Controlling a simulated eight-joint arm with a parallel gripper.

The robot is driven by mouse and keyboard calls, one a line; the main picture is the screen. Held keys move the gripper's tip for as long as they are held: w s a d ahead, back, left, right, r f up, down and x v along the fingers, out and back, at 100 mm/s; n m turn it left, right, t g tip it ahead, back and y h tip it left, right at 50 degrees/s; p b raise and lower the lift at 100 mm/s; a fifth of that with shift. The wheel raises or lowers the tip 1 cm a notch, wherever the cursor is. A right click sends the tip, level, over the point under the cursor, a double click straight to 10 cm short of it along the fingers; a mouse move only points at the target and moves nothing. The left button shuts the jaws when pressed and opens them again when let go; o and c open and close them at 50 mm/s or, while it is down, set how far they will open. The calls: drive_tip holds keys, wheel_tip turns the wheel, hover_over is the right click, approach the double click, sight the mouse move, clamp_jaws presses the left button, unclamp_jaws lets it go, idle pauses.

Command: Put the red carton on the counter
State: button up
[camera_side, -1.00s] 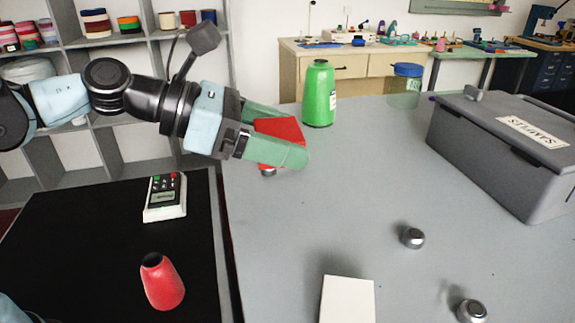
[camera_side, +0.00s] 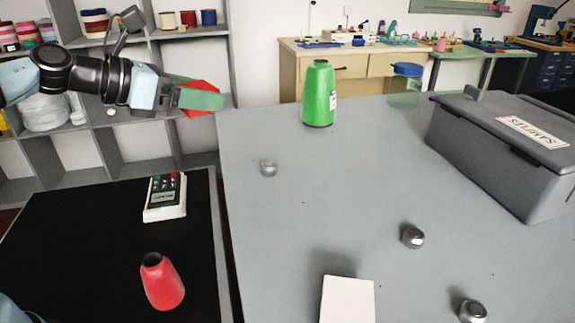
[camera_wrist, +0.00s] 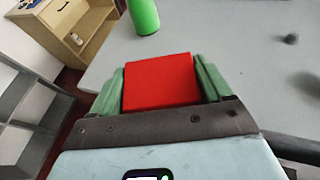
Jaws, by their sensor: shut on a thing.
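The red carton (camera_side: 202,85) is held between the green fingers of my gripper (camera_side: 198,99), which is shut on it. In the side view the gripper is raised at the upper left, by the counter's far left corner, in front of the shelves. In the wrist view the red carton (camera_wrist: 160,82) fills the space between the two fingers of my gripper (camera_wrist: 160,80). The grey counter (camera_side: 320,200) spreads across the middle and right. In the side view the near finger hides part of the carton.
A green cone bottle (camera_side: 319,95), a blue-lidded jar (camera_side: 405,86) and a grey lidded box (camera_side: 505,150) stand on the counter. Metal knobs (camera_side: 412,237) and a white block (camera_side: 347,300) are nearer. A red bottle (camera_side: 162,283) and a calculator (camera_side: 165,198) are on the black mat (camera_side: 90,235). The counter's middle is clear.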

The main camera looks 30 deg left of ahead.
drive_tip(key=s+d+m+g+h, duration=0.2)
drive_tip(key=s+d+m, duration=0.1)
drive_tip(key=d, duration=0.6)
drive_tip(key=s+d+f+m+g+h, duration=0.1)
drive_tip(key=s+d, duration=0.4)
drive_tip(key=d, duration=0.5)
drive_tip(key=s+d+f+m+g+h, duration=0.1)
drive_tip(key=s+d+m+g+h, duration=0.3)
drive_tip(key=d, duration=0.6)
drive_tip(key=shift+s+d+m+g, duration=0.2)
drive_tip(key=shift+m+g, duration=0.1)
drive_tip(key=shift+m, duration=0.3)
hover_over(331, 227)
wheel_tip(331, 227, down, 7)
drive_tip(key=shift+r, duration=0.1)
drive_tip(key=shift+f, duration=1.9)
drive_tip(key=shift+f, duration=0.1)
drive_tip(key=o, duration=1)
